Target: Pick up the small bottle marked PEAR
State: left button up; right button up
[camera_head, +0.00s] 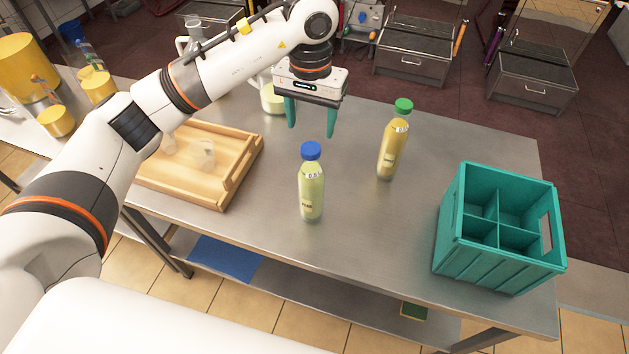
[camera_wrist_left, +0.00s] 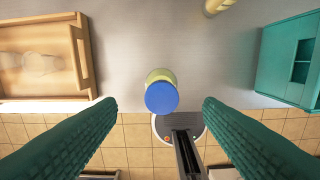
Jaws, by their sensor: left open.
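A bottle with a blue cap and pale green liquid (camera_head: 312,190) stands upright on the steel table. A bottle with a green cap and yellow liquid (camera_head: 392,145) stands upright farther back to its right. My left gripper (camera_head: 311,130) is open and empty, pointing down above the table, behind the blue-capped bottle in the head view. In the left wrist view the blue cap (camera_wrist_left: 161,97) appears from above between the two teal fingers, with nothing touching it. My right gripper is not in view.
A wooden tray (camera_head: 235,175) with clear glasses in it lies on the left. A teal divided crate (camera_head: 490,260) with empty visible compartments stands at the right. A handled jug (camera_head: 271,98) stands behind my gripper. The table between the bottles and crate is clear.

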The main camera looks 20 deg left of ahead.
aim_at(311, 148)
pick_arm(q)
jog(key=f, duration=0.1)
jog(key=s+f+p, duration=0.1)
jog(key=f, duration=0.1)
jog(key=shift+f, duration=0.3)
notch_tip(311, 148, down, 3)
jog(key=p, duration=0.3)
jog(key=shift+w+d, duration=0.1)
jog(key=shift+w, duration=0.05)
notch_tip(311, 148, down, 2)
jog(key=shift+f+p, duration=0.15)
jog(key=shift+p, duration=0.25)
jog(key=shift+f, duration=0.45)
jog(key=c, duration=1.3)
grip_shut()
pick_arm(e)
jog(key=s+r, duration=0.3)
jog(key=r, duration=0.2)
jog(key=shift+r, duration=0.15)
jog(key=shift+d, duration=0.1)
